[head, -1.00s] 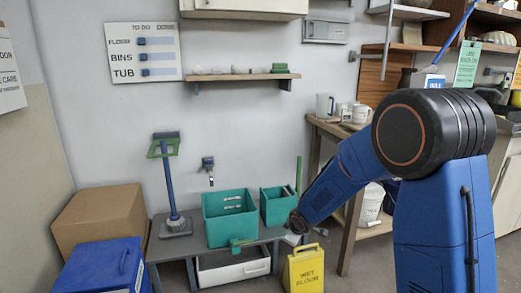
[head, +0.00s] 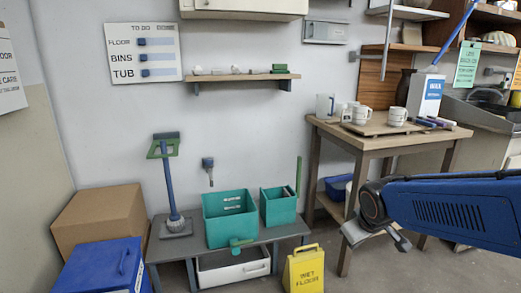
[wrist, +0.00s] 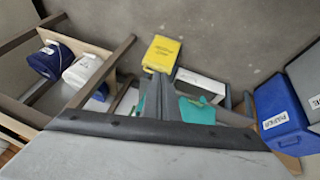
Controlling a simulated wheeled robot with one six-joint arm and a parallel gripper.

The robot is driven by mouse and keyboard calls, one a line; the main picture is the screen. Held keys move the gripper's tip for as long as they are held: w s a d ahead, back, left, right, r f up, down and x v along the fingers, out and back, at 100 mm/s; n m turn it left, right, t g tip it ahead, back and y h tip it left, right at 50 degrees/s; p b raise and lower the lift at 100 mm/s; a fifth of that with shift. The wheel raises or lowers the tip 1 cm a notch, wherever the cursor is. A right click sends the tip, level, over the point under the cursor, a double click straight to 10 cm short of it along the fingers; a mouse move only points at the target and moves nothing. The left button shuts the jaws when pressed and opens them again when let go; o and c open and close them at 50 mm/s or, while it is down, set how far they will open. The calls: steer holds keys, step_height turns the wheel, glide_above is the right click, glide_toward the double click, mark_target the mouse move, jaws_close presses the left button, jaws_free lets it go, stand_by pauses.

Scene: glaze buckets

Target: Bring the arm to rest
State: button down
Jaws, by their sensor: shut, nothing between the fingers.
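My arm (head: 465,210) reaches in from the right edge in the head view, roughly level, its blue link in front of the lower part of the wooden table. My gripper (head: 402,241) hangs at its left end, over the floor to the right of the yellow sign. In the wrist view my gripper (wrist: 158,85) shows dark fingers close together with nothing held. The fingers hide part of the teal tubs behind them.
A yellow wet-floor sign (head: 304,270) stands left of my gripper. A grey bench (head: 275,233) holds teal tubs (head: 230,220) and a brush. The wooden table (head: 400,143) carries mugs and a wax container (head: 426,95). A blue bin (head: 100,268) stands at front left.

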steer(key=s+d+r+m+g, duration=0.1)
steer(key=s+m, duration=0.3)
steer(key=s, duration=1.6)
steer(key=shift+s+d+r+y, duration=0.3)
steer(key=shift+d+r+y, duration=0.15)
steer(key=shift+d, duration=0.1)
